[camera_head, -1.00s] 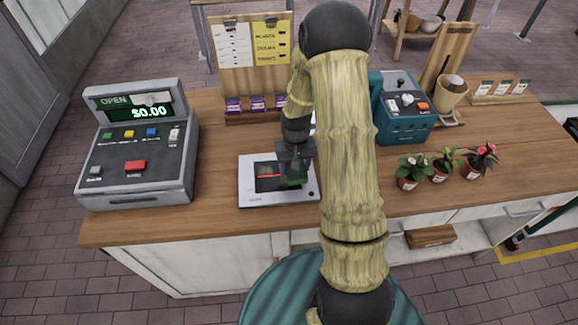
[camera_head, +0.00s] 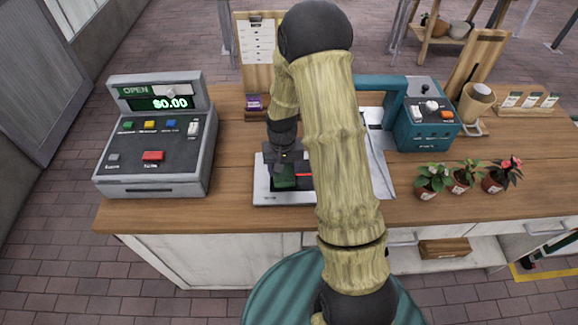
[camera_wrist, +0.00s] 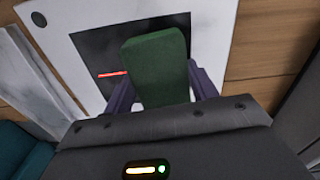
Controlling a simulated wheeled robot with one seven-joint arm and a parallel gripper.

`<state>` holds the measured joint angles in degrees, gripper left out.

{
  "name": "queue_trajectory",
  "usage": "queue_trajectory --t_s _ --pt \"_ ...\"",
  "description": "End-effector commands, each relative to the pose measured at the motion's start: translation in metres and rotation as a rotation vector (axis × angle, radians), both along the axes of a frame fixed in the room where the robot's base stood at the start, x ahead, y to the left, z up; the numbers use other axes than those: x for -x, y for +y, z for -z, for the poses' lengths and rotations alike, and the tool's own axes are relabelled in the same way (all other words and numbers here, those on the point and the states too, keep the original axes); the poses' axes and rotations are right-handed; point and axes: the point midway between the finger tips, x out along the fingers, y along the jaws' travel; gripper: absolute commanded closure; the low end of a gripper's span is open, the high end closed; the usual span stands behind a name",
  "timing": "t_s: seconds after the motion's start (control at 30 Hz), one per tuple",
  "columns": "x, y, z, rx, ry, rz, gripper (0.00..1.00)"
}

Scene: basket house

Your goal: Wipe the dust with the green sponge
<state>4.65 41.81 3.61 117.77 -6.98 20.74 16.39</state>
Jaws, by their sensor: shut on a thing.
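The green sponge (camera_wrist: 157,68) is held between the two fingers of my gripper (camera_wrist: 160,88) in the wrist view. In the head view the sponge (camera_head: 284,182) is over the left part of the dark window of a flat white scanner (camera_head: 270,198) on the counter. My gripper (camera_head: 285,165) is above it, shut on the sponge. A red line shows on the dark window beside the sponge. I cannot make out dust on the window. My arm hides the scanner's right part in the head view. I cannot tell whether the sponge touches the glass.
A grey cash register (camera_head: 155,145) stands left of the scanner. A teal machine (camera_head: 425,125) and potted plants (camera_head: 465,175) stand to the right. A board with papers (camera_head: 257,50) stands behind. Bare wooden counter (camera_head: 232,150) lies between register and scanner.

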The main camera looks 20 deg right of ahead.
Motion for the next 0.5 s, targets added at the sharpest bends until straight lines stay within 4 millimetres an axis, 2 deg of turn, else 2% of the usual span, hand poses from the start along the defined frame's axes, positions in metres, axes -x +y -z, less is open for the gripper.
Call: queue_trajectory --t_s 0.23,0.37,0.4,0.5 --pt "-0.002 0.017 0.003 -0.002 0.0 0.01 0.67" --pt "-0.003 0.019 -0.008 -0.002 -0.001 0.015 0.67" --pt "-0.003 0.019 -0.022 -0.002 -0.007 0.015 0.67" --pt "-0.002 0.019 -0.031 -0.002 -0.002 0.015 0.67"
